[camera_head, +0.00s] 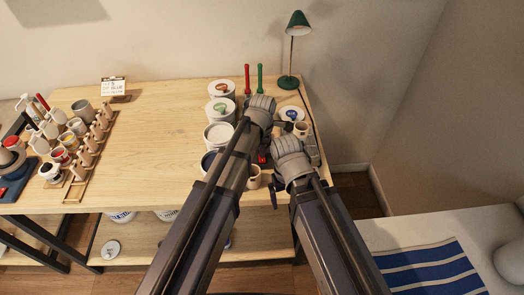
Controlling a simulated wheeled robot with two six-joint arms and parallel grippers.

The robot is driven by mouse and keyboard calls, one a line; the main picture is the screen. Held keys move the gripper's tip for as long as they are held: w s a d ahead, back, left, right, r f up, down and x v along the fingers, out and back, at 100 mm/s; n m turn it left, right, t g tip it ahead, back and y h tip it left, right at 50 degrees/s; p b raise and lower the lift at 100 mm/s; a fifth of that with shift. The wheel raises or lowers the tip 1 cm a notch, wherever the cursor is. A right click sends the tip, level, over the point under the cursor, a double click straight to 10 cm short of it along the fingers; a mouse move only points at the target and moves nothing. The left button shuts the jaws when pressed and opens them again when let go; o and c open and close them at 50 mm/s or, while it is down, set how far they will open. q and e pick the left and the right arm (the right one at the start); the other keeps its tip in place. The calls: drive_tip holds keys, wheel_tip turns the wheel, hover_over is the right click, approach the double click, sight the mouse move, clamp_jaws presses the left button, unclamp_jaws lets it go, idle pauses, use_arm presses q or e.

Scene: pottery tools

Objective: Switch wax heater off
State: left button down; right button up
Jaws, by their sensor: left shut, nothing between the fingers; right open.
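No wax heater can be told for sure in the head view. My arms cover much of the right end of the table, and a small red part (262,158) shows between them; what it belongs to is hidden. My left gripper (261,104) is the higher one, over the right part of the table beside the white tubs; it is shut with nothing in it. My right gripper (294,150) is lower and to the right, near the table's right edge; it is open. The fingertips of both are mostly hidden by their own wrists.
White tubs (218,134) stand left of my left gripper. A blue-marked lid (291,113) and small cups (301,129) lie close to the grippers. A green lamp (297,22) stands behind. Pottery tools and paint pots (60,155) fill the left end. The wooden table's middle (150,150) is clear.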

use_arm(q)
drive_tip(key=shift+s, duration=0.15)
drive_tip(key=shift+s, duration=0.5)
drive_tip(key=shift+s+d, duration=0.1)
drive_tip(key=shift+s, duration=0.1)
drive_tip(key=shift+w, duration=0.1)
drive_tip(key=shift+r, duration=0.1)
